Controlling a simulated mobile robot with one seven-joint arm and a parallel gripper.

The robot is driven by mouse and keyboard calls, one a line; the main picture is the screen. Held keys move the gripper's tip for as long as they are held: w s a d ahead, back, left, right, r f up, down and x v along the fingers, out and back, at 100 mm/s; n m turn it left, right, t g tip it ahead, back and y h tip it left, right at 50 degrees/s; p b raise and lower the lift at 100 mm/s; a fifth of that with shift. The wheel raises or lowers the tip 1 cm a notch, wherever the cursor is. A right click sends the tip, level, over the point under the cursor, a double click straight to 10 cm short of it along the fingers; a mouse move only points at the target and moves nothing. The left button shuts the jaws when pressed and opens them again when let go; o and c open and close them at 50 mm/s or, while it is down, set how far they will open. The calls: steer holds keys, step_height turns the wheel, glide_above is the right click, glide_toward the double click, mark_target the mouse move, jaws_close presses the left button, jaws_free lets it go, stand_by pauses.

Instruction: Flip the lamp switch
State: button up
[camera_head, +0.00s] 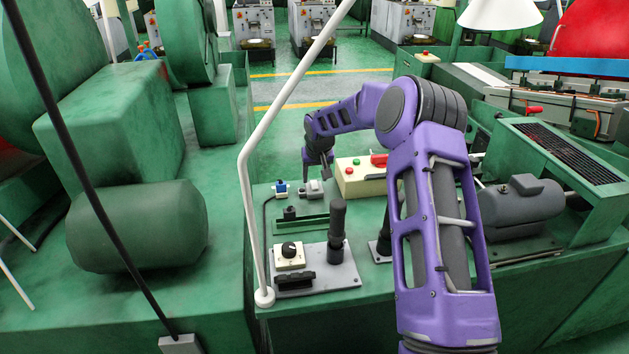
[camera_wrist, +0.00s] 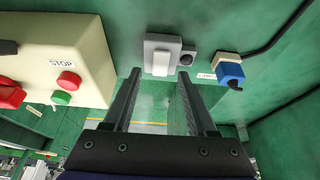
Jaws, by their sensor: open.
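A small grey switch box (camera_wrist: 155,45) with a lighter grey block on its front and a dark round part beside it sits on the green surface. In the head view this grey box (camera_head: 313,190) lies just below my gripper. A blue-and-white switch-like part (camera_wrist: 230,70) with a black cable sits to its right, with a small label that I cannot read clearly; it also shows in the head view (camera_head: 281,187). I cannot tell for sure which one is the lamp switch. My gripper (camera_wrist: 160,75) is open and empty, its fingertips close to the grey box's lower edge; contact is unclear.
A cream control box (camera_head: 360,177) with red and green buttons and a red handle stands close beside my gripper. A black upright handle (camera_head: 337,222) and a rotary knob plate (camera_head: 300,270) are nearer. A white bent pole (camera_head: 249,205) rises at the panel's left edge.

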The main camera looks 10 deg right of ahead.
steer(key=shift+x, duration=1.05)
jaws_close()
